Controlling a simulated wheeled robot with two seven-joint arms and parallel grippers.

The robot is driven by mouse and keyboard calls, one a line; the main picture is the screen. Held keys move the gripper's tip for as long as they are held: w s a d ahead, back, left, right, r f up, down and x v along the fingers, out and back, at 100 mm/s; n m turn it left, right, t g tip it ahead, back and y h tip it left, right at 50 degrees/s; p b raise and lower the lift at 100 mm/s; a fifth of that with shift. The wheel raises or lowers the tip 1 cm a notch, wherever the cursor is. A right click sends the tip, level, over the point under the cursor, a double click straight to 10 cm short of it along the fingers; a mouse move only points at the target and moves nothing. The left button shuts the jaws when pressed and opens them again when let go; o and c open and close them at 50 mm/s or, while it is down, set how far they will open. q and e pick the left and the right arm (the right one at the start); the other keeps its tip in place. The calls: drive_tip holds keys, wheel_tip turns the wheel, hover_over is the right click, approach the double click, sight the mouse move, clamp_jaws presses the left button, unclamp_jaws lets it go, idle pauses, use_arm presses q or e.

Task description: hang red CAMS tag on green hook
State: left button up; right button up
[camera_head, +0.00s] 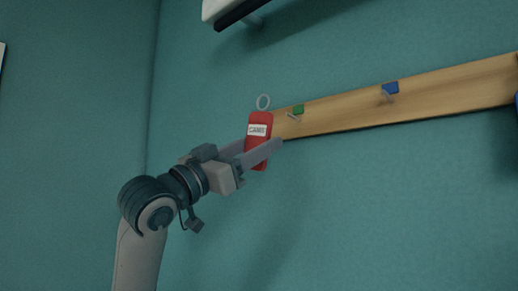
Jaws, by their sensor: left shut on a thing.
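The red tag (260,119) carries a white label reading CAMS and has a grey ring (263,102) at its top. My left gripper (259,152) is shut on the tag's lower part and holds it nearly upright, ring up. The green hook (297,111) is on the wooden rail, a short way right of the tag in the picture. The ring shows apart from the hook, at about its height or slightly above. The depth gap between them is hard to tell. My right gripper is out of view.
The wooden rail (440,97) runs along the teal wall to the right. A blue hook (390,90) is on it, and another blue thing (516,101) is cut off at the right edge. A white and black fixture (232,10) juts out above.

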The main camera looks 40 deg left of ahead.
use_arm(q)
drive_tip(key=shift+w, duration=0.35)
drive_tip(key=shift+w+d+f, duration=0.1)
drive_tip(key=shift+w+f, duration=0.15)
drive_tip(key=shift+w, duration=1.25)
drive_tip(key=shift+w+d+f, duration=0.15)
drive_tip(key=shift+w+f, duration=0.1)
drive_tip(key=shift+w, duration=1.3)
drive_tip(key=shift+w+d+f, duration=0.1)
drive_tip(key=shift+w+f, duration=0.15)
drive_tip(key=shift+w, duration=1.25)
drive_tip(key=shift+w+f, duration=0.1)
drive_tip(key=o, duration=0.9)
drive_tip(key=shift+c, duration=0.2)
drive_tip(key=shift+f, duration=0.1)
